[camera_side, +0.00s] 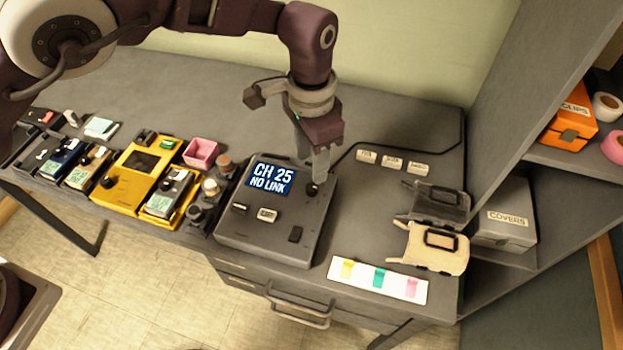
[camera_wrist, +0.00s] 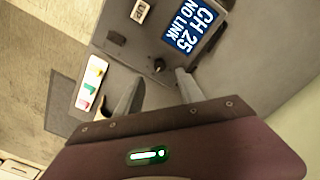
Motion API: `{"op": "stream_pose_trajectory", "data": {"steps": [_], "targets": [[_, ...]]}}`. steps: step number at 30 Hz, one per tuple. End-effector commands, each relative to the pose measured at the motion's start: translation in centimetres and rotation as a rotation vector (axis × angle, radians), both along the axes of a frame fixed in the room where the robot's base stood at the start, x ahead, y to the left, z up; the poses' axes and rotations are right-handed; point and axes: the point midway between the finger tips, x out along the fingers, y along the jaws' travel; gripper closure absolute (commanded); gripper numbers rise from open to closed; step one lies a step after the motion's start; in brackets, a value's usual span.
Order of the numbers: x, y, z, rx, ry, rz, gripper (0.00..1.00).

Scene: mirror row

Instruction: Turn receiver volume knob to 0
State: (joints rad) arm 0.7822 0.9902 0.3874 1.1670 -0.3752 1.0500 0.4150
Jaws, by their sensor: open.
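The receiver (camera_side: 268,228) is a grey box on the desk; its blue screen (camera_side: 270,179) reads "CH 25 NO LINK". The screen also shows in the wrist view (camera_wrist: 190,26). A small dark knob (camera_side: 312,189) sits at the right of the screen; in the wrist view the knob (camera_wrist: 159,65) lies just beyond my fingertips, between their lines. My gripper (camera_side: 319,178) points down over the knob, and in the wrist view its two fingers (camera_wrist: 159,77) are apart with nothing between them. I cannot tell whether a finger touches the knob. Its volume setting is not readable.
Left of the receiver stand a yellow device (camera_side: 130,178), a pink bin (camera_side: 201,153) and several small units. To the right lie small label blocks (camera_side: 391,162), a dark pouch (camera_side: 440,203), a cream pouch (camera_side: 436,247) and a colour-swatch card (camera_side: 378,280). Shelves rise at the far right.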

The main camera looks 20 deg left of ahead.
Motion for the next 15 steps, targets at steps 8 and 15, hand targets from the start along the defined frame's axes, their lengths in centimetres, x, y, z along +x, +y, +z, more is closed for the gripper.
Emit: {"op": "stream_pose_trajectory", "data": {"steps": [8, 15], "targets": [[-0.1, 0.0, -5.1, 0.005, 0.002, -0.003, 0.55], [0.0, -0.1, -7.2, 0.002, -0.001, -0.002, 0.55]]}}
